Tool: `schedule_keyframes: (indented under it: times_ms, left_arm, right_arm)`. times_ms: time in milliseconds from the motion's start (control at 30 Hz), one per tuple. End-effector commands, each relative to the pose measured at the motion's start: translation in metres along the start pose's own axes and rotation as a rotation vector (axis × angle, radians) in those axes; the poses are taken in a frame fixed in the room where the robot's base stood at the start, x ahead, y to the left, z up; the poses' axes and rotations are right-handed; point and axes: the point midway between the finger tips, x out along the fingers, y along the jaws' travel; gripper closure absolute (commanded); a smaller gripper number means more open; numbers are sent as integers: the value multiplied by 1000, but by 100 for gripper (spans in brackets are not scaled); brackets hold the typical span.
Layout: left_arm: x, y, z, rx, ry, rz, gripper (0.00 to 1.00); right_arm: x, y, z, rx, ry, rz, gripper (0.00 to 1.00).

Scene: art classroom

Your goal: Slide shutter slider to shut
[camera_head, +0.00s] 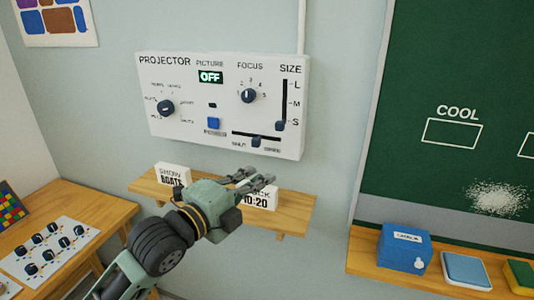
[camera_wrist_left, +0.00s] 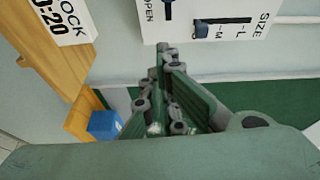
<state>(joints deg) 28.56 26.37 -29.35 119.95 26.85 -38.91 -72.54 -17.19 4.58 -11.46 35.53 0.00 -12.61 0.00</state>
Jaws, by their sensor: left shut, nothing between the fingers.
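The shutter slider (camera_head: 256,141) is a dark knob on a short horizontal slot at the bottom of the white projector panel (camera_head: 190,75). It sits near the middle of its slot, between the SHUT label on the left and the other end label on the right. In the left wrist view the slider knob (camera_wrist_left: 168,21) shows at the top edge, beside the word OPEN. My left gripper (camera_head: 268,180) is shut and empty, below the slider and apart from it, over the small shelf. The left gripper's fingers (camera_wrist_left: 165,52) point toward the panel's lower edge. My right gripper is in neither view.
The size slider (camera_head: 280,125) stands near S, right of the shutter slider. A focus dial (camera_head: 249,96), picture switch (camera_head: 213,123) and left dial (camera_head: 166,107) share the panel. Below, a wooden shelf (camera_head: 294,207) holds two white signs. A blue chalk box (camera_head: 401,248) stands right.

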Motion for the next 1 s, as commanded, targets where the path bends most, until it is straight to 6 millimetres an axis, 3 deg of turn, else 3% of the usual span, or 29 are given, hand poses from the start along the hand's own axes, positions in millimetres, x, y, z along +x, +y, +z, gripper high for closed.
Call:
schedule_keyframes:
  times_ms: [267, 700, 800, 1000]
  left_arm:
    - [23, -16, -1, 45, 13, -26, 100]
    - [107, -17, -2, 44, 12, -24, 100]
    - [97, -17, 18, 49, 7, -21, 100]
    - [91, -16, 34, 48, 9, -23, 100]
  right_arm:
    - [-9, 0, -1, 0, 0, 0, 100]
    - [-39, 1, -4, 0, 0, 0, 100]
    - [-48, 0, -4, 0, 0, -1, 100]
    - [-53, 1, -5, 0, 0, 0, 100]
